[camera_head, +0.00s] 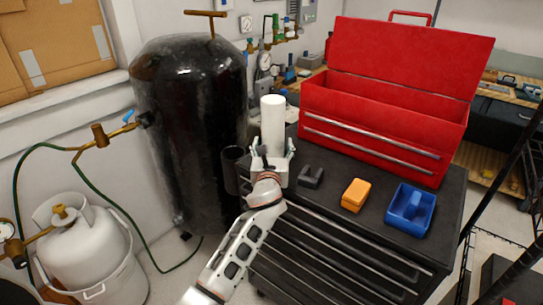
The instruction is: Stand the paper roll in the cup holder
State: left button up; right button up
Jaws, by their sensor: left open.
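The white paper roll (272,121) stands upright near the left back corner of the black tool cart. Its lower end is hidden behind my left gripper, so I cannot tell what it rests in or on. My left gripper (271,157) is open, with its fingers pointing away from me, one on each side of the roll's lower part. A dark, round, open-topped holder (232,163), which looks like a cup holder, is at the cart's left side, just left of the gripper. My right gripper is not in view.
On the cart top (338,216) are a small black block (311,177), an orange block (355,194) and a blue tray (410,209). An open red toolbox (385,128) stands behind them. A tall black tank (190,110) rises close to the holder's left.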

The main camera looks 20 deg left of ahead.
pick_arm(q)
jog(key=v, duration=1)
jog(key=shift+s+p, duration=0.2)
jog(key=shift+p, duration=0.1)
jog(key=shift+r, duration=0.1)
